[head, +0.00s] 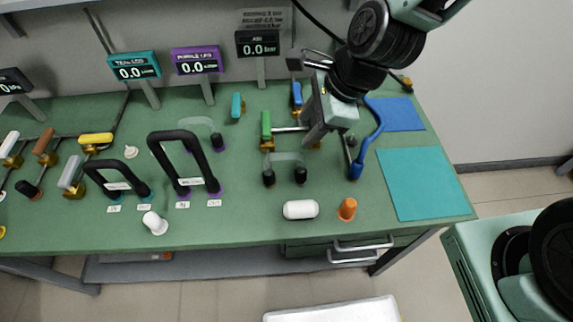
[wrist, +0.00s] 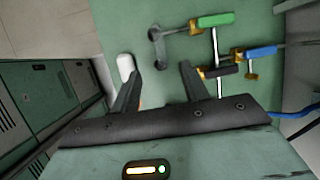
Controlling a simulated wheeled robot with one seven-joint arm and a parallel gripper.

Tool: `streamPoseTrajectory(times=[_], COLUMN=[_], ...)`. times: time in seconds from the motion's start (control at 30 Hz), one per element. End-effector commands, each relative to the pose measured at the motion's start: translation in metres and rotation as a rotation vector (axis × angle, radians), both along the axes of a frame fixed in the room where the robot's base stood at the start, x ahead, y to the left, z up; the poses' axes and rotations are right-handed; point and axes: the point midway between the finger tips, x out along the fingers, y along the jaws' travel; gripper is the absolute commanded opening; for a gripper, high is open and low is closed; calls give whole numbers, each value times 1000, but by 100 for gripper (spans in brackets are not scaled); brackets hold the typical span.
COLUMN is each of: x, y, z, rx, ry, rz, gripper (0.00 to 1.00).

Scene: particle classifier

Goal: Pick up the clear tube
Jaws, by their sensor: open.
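The nearer clear tube (head: 286,157) is a translucent bent piece with two black ends, lying on the green bench just in front of the green-handled valve. In the wrist view this tube (wrist: 157,48) is small, beyond the fingertips and a little above the gap between them. A second similar clear tube (head: 203,121) lies farther back left. My gripper (head: 312,138) is above the bench, behind and to the right of the nearer tube. In the wrist view my gripper (wrist: 158,66) has its fingers apart with nothing between them.
Green (head: 266,124) and blue (head: 297,94) valves with pipes are close by. Two black handles (head: 183,160) stand left. A teal mat (head: 420,183) on the right is clear.

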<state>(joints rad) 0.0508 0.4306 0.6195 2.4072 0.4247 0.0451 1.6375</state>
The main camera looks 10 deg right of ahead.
Motion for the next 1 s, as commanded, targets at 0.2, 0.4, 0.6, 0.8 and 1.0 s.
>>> streamPoseTrajectory(times=[0.2, 0.4, 0.6, 0.8, 1.0], x=[4, 10, 13, 15, 19], y=[15, 27, 32, 37, 46], z=[-36, -63, -77, -88, -112], rx=[-2, -2, -1, -2, -2], ry=[4, 2, -1, 1, 2], rz=[5, 5, 3, 6, 6], gripper=[45, 45, 45, 45, 45])
